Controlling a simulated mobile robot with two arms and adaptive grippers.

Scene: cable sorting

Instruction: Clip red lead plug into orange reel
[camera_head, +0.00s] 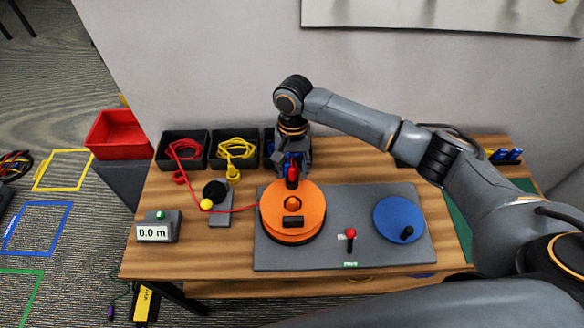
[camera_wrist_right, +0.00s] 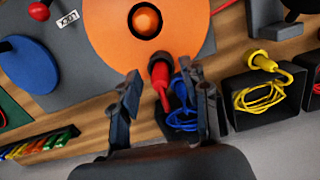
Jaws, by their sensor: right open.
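The orange reel (camera_head: 310,203) lies flat on a grey board, with an orange knob at its centre and a black block on its near side. The red lead plug (camera_head: 292,178) is at the reel's far edge; it also shows in the right wrist view (camera_wrist_right: 160,72). Whether it is seated in the reel cannot be told. My right gripper (camera_head: 291,164) is above and behind the plug. In the right wrist view, its open fingers (camera_wrist_right: 165,95) stand either side of the plug, apart from it. My left gripper is not in view.
A blue disc (camera_head: 392,216) and a red-knobbed lever (camera_head: 350,234) are on the board's right. Bins of red (camera_head: 185,150) and yellow cable (camera_head: 236,147) stand at the back left. A meter reading 0.0 m (camera_head: 155,232) is at the front left.

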